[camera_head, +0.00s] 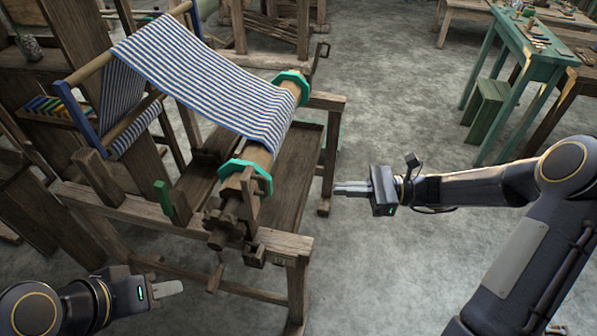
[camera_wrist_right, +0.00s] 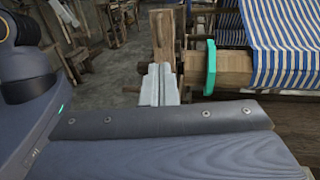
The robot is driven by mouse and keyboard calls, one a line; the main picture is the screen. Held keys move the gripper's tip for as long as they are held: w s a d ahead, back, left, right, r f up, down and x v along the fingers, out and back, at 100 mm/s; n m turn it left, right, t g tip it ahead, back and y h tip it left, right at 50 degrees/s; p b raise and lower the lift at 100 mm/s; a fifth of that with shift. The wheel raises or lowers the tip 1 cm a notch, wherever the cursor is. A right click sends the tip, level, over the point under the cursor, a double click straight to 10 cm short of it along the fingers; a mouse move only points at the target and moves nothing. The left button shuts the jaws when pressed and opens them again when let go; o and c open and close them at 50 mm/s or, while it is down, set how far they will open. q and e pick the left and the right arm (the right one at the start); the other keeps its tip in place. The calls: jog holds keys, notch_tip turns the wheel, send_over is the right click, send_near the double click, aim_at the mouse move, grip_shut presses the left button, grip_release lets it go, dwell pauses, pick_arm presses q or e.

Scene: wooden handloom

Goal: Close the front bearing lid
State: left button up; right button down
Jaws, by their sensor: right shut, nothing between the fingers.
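The wooden cloth beam (camera_head: 262,160) carries blue-and-white striped cloth between two green flanges. At its near end, beside the near green flange (camera_head: 247,176), an upright wooden piece (camera_head: 250,203) stands by the bearing and looks like the front bearing lid, standing open. It appears as a tall block in the right wrist view (camera_wrist_right: 162,35). My right gripper (camera_head: 338,188) is shut and empty, to the right of the bearing and apart from it in the head view. My left gripper (camera_head: 180,287) is at the lower left, away from the bearing; its jaw gap cannot be seen.
The loom frame's near rail (camera_head: 285,243) and post (camera_head: 297,290) stand below the bearing. A green peg (camera_head: 163,198) rises left of it. A green table (camera_head: 540,55) and stool (camera_head: 485,108) stand farther back.

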jog(key=w+a+p, duration=0.1)
jog(key=a, duration=1.3)
jog(key=shift+w+p, duration=0.2)
jog(key=shift+p, duration=0.15)
jog(key=shift+r, duration=0.1)
jog(key=a+r+h+p, duration=0.1)
jog(key=p, duration=0.1)
jog(key=w+a+r+h+p, duration=0.1)
jog(key=a+h+p, duration=0.1)
jog(key=p, duration=0.1)
jog(key=a+r+h+p, duration=0.1)
jog(key=a+p, duration=0.1)
jog(key=shift+w+r+m+g+p, duration=0.1)
jog(key=shift+w+m+g+p, duration=0.2)
jog(key=shift+g+p, duration=0.1)
jog(key=shift+h, duration=0.9)
jog(key=w+a+f, duration=0.1)
jog(key=a, duration=0.3)
jog(key=w+a+f, duration=0.1)
jog(key=a+f, duration=0.1)
jog(key=a, duration=0.2)
jog(key=w+a+f, duration=0.1)
jog(key=w+a, duration=0.1)
jog(key=a, duration=0.2)
jog(key=shift+f+p, duration=0.35)
jog(key=shift+w+a+f+b, duration=0.25)
jog(key=shift+a+f+b, duration=0.15)
jog(key=shift+a+f, duration=0.3)
